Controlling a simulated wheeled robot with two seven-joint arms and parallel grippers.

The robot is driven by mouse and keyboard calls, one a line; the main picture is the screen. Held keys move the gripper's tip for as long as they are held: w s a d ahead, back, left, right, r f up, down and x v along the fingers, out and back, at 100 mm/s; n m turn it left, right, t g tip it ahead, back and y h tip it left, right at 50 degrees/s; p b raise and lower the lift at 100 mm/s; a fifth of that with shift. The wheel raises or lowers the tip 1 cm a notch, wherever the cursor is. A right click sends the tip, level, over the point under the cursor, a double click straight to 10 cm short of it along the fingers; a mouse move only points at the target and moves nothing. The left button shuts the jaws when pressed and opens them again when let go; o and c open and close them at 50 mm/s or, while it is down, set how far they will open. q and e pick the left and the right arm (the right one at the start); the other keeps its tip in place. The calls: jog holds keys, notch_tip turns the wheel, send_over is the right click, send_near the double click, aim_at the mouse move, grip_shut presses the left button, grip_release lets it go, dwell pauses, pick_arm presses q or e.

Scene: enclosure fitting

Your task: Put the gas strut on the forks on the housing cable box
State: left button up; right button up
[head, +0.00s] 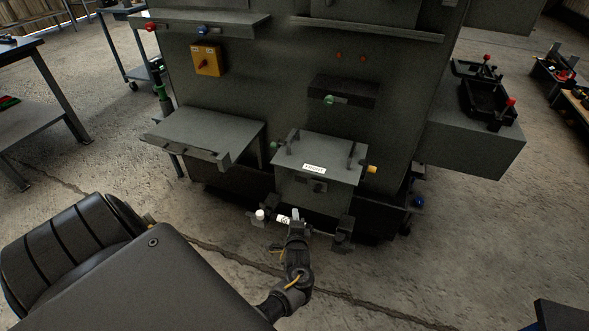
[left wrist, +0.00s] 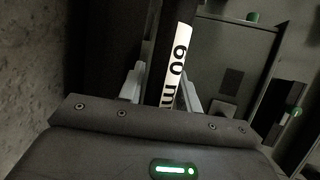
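The housing cable box (head: 318,186) is a grey box with a small white label on its top, at the front of the large grey cabinet. Dark fork-like brackets (head: 345,232) stand low at its front. The gas strut, a dark rod with a white "60 mm" label (left wrist: 179,62), runs between the fingers of my left gripper (left wrist: 160,88) in the left wrist view; they seem closed on it. In the head view my left gripper (head: 296,222) is just below the box front, beside a white label (head: 283,219). Whether the strut touches the forks is hidden. My right gripper is not in view.
A grey shelf (head: 205,134) juts out left of the box. A yellow switch (head: 207,60) and a dark drawer-like unit (head: 343,92) are on the cabinet. A black tray (head: 487,100) sits on the right ledge. The concrete floor in front is clear.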

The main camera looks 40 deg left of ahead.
pick_arm(q)
jog(key=shift+o, duration=1)
jog(key=p+v, duration=0.1)
jog(key=v, duration=0.6)
jog(key=shift+s+d+r, duration=0.15)
jog(key=shift+s, duration=0.05)
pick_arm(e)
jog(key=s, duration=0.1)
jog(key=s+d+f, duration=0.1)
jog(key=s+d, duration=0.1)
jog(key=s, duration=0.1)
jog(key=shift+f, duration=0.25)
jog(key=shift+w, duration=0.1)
